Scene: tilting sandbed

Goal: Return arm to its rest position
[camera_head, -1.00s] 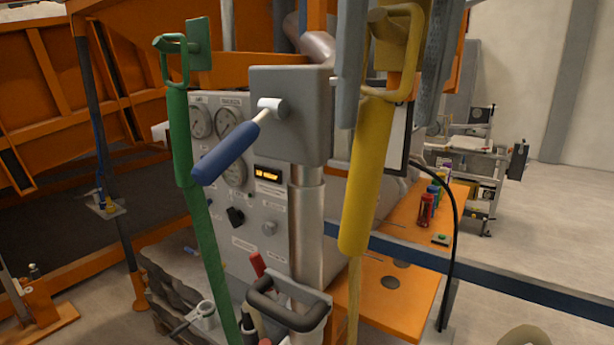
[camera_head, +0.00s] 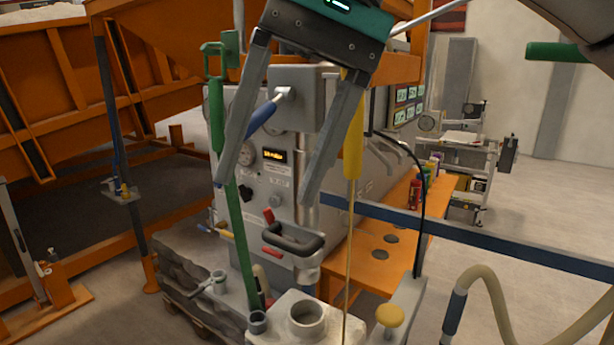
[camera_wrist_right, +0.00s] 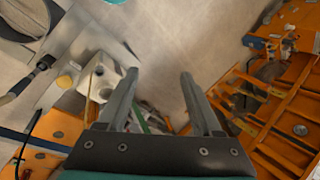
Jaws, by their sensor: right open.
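My right gripper (camera_head: 266,190) hangs down from the top middle of the head view, with a teal body and two long grey fingers. It is open, with the fingers well apart and nothing between them. In the head view it overlaps the grey control cabinet (camera_head: 273,182) and its blue-handled lever (camera_head: 262,117); I cannot tell the exact distance. The right wrist view shows the same open fingers (camera_wrist_right: 159,78) over bare floor, with no object held. Part of the cabinet front is hidden behind the fingers. My left gripper is not in view.
A green-handled rod (camera_head: 216,115) stands left of the cabinet front and a yellow-handled rod (camera_head: 352,140) right of it. A black-handled fixture (camera_head: 290,240) sits below. An orange bench (camera_head: 375,250) and a blue rail (camera_head: 470,236) lie to the right. Open floor lies further right.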

